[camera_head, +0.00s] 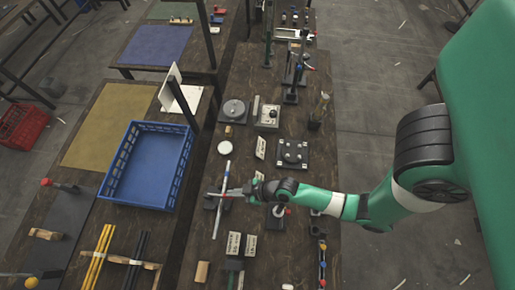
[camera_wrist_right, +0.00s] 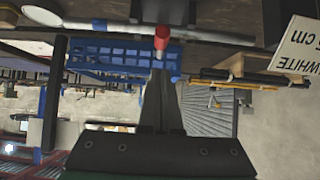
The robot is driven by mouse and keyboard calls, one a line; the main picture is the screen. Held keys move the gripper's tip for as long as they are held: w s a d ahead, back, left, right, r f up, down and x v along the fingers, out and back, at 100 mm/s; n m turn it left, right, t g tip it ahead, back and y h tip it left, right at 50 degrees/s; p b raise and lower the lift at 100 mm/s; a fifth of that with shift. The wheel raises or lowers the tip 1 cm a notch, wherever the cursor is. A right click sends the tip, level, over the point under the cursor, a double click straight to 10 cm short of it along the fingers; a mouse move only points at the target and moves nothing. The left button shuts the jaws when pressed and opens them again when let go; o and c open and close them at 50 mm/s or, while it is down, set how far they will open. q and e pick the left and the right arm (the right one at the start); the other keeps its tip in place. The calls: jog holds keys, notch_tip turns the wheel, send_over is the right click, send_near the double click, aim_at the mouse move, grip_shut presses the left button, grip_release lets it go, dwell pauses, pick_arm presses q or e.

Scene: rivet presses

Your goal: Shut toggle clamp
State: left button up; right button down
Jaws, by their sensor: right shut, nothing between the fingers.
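My right gripper (camera_head: 232,192) reaches in from the right, low over the workbench, with its fingers together and empty. In the right wrist view, the closed fingers (camera_wrist_right: 160,85) point at a red-tipped handle (camera_wrist_right: 161,37) just beyond them; I cannot tell whether they touch. It looks like a clamp handle, near a dark block. In the head view, a dark fixture (camera_head: 210,203) lies by the fingertips, with a long grey bar (camera_head: 221,205) across it. The gripper partly covers this area, so the clamp's state is unclear. My left gripper is not in view.
A blue crate (camera_head: 128,187) stands to the left. Behind the gripper are a round grey plate (camera_head: 233,111) and a dark plate fixture (camera_head: 292,153).

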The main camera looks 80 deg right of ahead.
pick_arm(q)
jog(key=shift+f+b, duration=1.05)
jog(key=shift+b, duration=0.65)
pick_arm(e)
jog(key=s+r, duration=0.3)
jog(key=s, duration=0.6)
jog(key=shift+s+d, duration=0.2)
jog(key=shift+r, duration=0.1)
